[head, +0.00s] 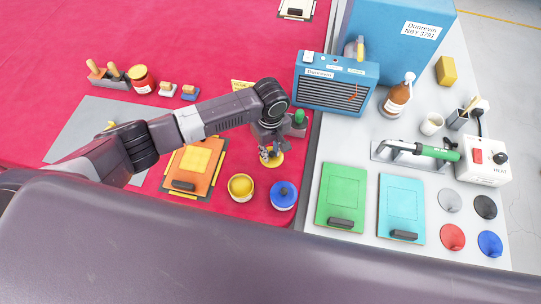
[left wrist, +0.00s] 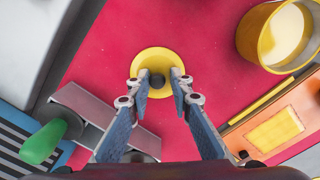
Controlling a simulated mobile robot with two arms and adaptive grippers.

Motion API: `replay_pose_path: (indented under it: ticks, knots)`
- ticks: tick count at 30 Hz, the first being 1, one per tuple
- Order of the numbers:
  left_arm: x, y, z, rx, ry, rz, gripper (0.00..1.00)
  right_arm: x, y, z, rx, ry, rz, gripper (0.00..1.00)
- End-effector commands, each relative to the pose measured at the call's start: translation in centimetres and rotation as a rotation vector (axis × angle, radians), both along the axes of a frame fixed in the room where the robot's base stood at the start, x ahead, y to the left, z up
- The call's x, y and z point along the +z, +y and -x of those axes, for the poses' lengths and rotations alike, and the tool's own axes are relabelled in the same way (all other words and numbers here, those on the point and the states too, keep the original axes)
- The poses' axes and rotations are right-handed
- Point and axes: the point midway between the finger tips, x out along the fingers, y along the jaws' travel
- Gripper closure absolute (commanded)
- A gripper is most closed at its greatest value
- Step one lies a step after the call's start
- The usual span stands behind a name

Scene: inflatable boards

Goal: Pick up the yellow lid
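The yellow lid (head: 275,160) lies on the red surface, partly hidden under my left gripper (head: 267,152) in the head view. I cannot tell whether the fingers touch the lid. An open yellow pot (head: 240,187) stands nearby and also shows in the left wrist view (left wrist: 255,38). My right gripper is not in view.
A blue-lidded pot (head: 284,195) stands beside the yellow pot. An orange board (head: 184,181) lies to the left. The grey bench holds green and cyan boards.

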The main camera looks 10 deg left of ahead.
Motion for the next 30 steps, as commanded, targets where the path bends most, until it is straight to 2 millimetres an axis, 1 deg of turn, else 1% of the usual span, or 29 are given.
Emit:
replay_pose_path:
  ticks: [1,3,13,17,20,23,26,30]
  knots:
    - [-0.3,0.1,0.3,0.0,0.006,-0.004,0.95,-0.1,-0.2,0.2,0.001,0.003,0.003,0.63]
    - [-0.4,0.1,0.3,0.0,0.007,-0.004,1.0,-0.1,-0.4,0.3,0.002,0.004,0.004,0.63]
    - [-0.5,0.2,0.4,0.0,0.01,-0.007,1.0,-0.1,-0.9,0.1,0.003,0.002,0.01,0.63]
    - [-0.1,0.2,0.4,0.001,0.011,-0.006,1.0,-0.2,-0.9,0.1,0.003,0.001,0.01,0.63]
    - [0.9,0.2,0.3,0.001,0.008,-0.004,1.0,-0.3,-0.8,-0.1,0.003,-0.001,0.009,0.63]
    - [2.5,0.1,0.2,0.0,0.004,-0.003,1.0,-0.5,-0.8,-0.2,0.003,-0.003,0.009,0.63]
    - [4.7,0.0,0.1,-0.001,0.002,-0.001,1.0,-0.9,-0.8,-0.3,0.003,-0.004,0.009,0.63]
    - [8.4,0.0,0.1,-0.002,0.0,0.0,1.0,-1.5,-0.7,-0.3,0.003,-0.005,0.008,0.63]
